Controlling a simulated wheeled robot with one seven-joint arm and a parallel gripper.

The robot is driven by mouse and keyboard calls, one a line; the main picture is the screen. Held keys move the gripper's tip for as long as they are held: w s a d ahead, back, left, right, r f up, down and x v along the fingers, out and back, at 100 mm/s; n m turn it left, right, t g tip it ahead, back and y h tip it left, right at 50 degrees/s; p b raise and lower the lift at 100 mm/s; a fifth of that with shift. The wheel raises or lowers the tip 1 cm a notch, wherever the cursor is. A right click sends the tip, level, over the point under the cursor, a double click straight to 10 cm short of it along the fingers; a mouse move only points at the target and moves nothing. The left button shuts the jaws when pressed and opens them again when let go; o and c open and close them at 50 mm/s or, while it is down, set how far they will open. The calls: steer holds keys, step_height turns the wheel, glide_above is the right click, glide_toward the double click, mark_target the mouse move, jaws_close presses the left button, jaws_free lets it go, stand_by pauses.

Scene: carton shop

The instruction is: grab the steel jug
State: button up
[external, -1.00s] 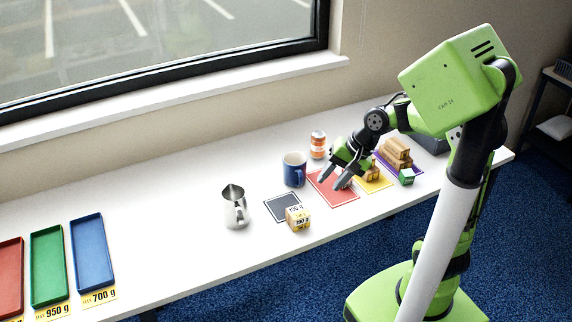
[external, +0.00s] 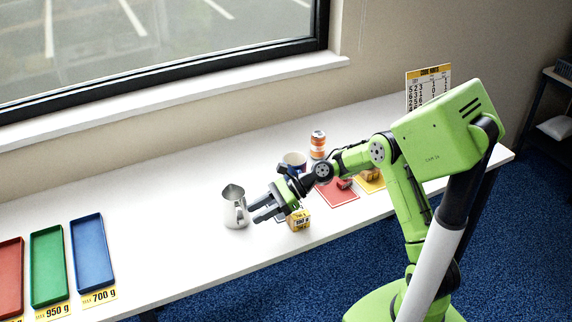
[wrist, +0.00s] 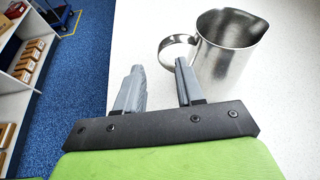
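The steel jug (external: 235,208) stands upright on the white table. In the wrist view the jug (wrist: 226,52) is at the upper right, with its handle (wrist: 177,46) toward the left and its spout to the right. My gripper (external: 257,211) is just to the right of the jug in the external view, its fingers pointing at it. In the wrist view my gripper (wrist: 158,75) is open with a clear gap between the fingers. The handle is just ahead of the right finger; I cannot tell whether they touch.
A small carton marked 150 g (external: 299,220) sits close under my gripper. A blue mug (external: 294,160), partly hidden, and an orange-labelled can (external: 318,145) stand behind my arm. A blue tray (external: 92,256) and a green tray (external: 48,266) lie left. Table between jug and trays is clear.

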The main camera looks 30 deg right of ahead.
mark_target(243, 220)
steer(key=b+x, duration=0.2)
steer(key=x, duration=0.3)
steer(key=shift+a+f, duration=0.1)
steer(key=shift+a, duration=0.2)
steer(key=shift+d, duration=0.1)
steer(key=shift+c, duration=0.3)
jaws_close()
stand_by(0.6)
